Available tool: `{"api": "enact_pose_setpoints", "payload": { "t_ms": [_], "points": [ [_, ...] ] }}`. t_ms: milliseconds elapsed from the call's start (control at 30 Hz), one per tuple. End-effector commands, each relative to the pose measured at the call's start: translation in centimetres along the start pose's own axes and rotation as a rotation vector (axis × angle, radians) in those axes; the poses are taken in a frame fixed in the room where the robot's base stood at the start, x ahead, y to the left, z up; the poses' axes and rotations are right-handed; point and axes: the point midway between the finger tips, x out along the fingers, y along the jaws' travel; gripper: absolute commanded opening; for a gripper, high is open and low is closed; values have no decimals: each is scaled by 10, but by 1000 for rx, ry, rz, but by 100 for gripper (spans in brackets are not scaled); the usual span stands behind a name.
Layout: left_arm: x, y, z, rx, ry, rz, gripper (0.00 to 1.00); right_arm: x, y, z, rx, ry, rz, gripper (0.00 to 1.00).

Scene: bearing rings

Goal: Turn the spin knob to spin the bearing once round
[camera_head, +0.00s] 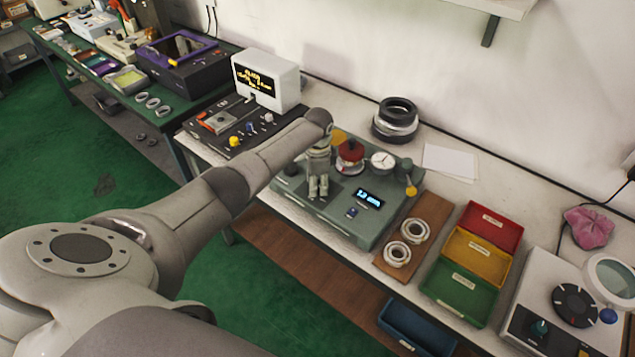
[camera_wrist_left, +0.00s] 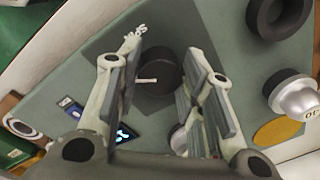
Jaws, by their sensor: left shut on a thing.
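The grey-green test machine (camera_head: 345,225) stands on the bench. My left gripper (camera_head: 318,194) points down at its top panel, and its fingers hide what is between them in the head view. In the left wrist view a round black knob (camera_wrist_left: 158,76) with a white pointer line sits between the two fingers of this gripper (camera_wrist_left: 160,88). The gripper is shut on this knob. A red round part (camera_head: 350,152) and a white-faced dial (camera_head: 383,160) stand behind the gripper. My right gripper is not in view.
A blue-lit display (camera_head: 369,198) is right of the gripper. Two bearing rings lie on a wooden board (camera_head: 425,220). Red, yellow and green bins (camera_head: 455,290) stand further right. A white monitor (camera_head: 266,80) and stacked dark rings (camera_head: 396,118) stand behind.

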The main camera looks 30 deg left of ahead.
Motion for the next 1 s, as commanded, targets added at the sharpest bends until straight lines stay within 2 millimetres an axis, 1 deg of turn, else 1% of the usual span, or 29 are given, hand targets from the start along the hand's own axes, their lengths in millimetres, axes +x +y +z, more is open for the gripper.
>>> {"api": "enact_pose_setpoints", "payload": {
  "t_ms": [333,367,500,533,867,1000],
  "points": [
    [0,0,0,1,0,0,12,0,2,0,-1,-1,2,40],
    [0,0,0,1,0,0,37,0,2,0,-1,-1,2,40],
    [0,0,0,1,0,0,55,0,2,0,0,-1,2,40],
    [0,0,0,1,0,0,57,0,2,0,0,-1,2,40],
    [-2,0,0,1,1,-1,57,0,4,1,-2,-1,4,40],
    [-12,-1,0,1,2,-1,57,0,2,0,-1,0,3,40]
  ]
}}
